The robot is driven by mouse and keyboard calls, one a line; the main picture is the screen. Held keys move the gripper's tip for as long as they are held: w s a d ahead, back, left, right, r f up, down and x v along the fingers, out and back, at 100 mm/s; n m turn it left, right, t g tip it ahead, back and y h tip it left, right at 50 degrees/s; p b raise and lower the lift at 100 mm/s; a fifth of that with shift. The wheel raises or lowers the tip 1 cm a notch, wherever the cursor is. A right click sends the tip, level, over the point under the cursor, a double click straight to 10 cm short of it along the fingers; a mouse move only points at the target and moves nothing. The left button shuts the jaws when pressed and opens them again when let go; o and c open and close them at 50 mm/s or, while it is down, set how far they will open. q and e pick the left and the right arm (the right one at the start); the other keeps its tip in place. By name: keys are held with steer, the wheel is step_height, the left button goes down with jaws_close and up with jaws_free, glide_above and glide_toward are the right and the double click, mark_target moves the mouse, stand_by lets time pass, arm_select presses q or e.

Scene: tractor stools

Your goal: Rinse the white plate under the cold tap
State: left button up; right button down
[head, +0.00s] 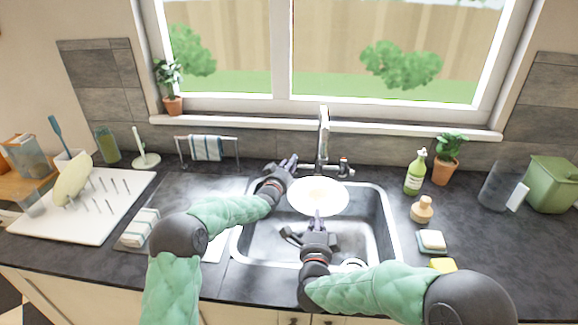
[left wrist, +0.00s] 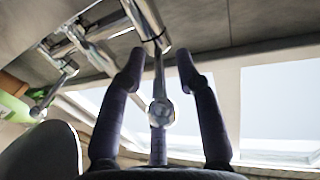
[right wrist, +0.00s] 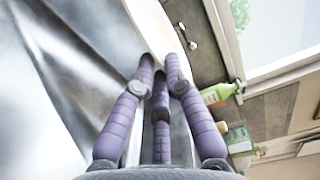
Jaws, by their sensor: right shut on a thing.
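The white plate (head: 318,190) is over the sink (head: 378,235), below the tap spout (head: 323,125), with a faint yellowish patch in its middle. My right gripper (head: 317,214) is shut on the plate's near rim; the right wrist view shows the fingers (right wrist: 160,62) closed at the plate's edge (right wrist: 150,28). My left gripper (head: 291,162) is at the left side of the tap. In the left wrist view its fingers (left wrist: 161,62) are apart, with a metal tap handle (left wrist: 160,108) between them; I cannot tell whether they touch it. No running water is clearly visible.
A right tap handle (head: 344,165) stands beside the spout. Right of the sink are a green soap bottle (head: 415,172), a wooden brush (head: 422,209) and a sponge on a dish (head: 431,240). A white drying rack (head: 95,222) with pegs lies at the left.

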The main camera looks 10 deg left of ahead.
arm_select(q)
jaws_close()
steer(key=shift+w, duration=0.1)
steer(key=shift+w+a+m+g+h, duration=0.1)
steer(key=shift+a+m+g+h, duration=0.25)
steer(key=shift+m+h, duration=0.45)
steer(key=shift+w+a+m+g+h, duration=0.1)
steer(key=shift+a+m+g+h, duration=0.3)
steer(key=shift+h, duration=0.7)
steer(key=shift+f, duration=0.1)
